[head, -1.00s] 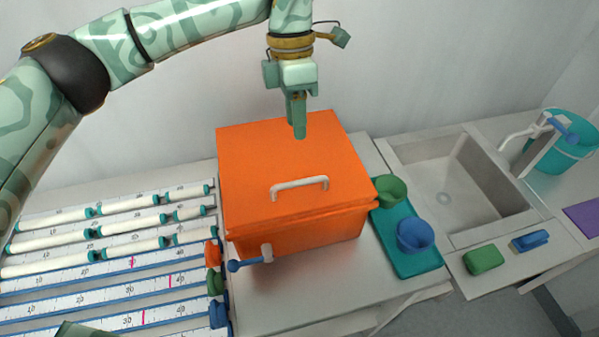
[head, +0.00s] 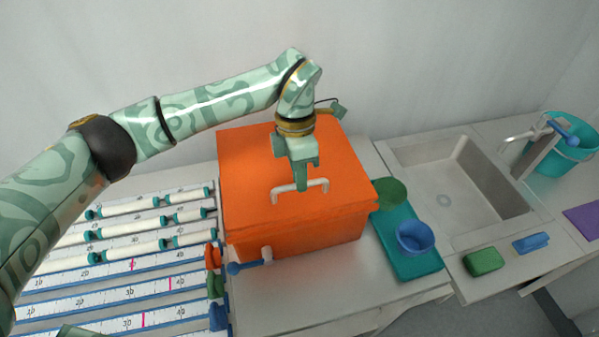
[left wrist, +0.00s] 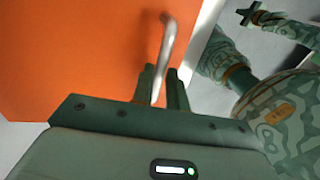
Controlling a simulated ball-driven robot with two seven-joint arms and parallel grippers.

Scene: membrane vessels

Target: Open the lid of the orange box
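The orange box (head: 295,241) stands on the counter with its lid (head: 245,165) closed. A pale, bar-shaped handle (head: 318,183) is on top of the lid. It also shows in the left wrist view (left wrist: 168,40). My left gripper (head: 302,188) points down at the handle, over its middle. In the left wrist view my left gripper's fingers (left wrist: 162,88) stand on either side of the bar, with some gap showing, so they look open around it. My right gripper (left wrist: 249,15) seems to show small and dark at the top right of the left wrist view; its fingers are unclear.
A blue-knobbed latch (head: 250,265) sticks out from the box front. A teal tray (head: 418,265) with green and blue cups stands close on the right, then a sink (head: 455,185). Ruled rails (head: 100,290) with white tubes lie left. The wall is behind.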

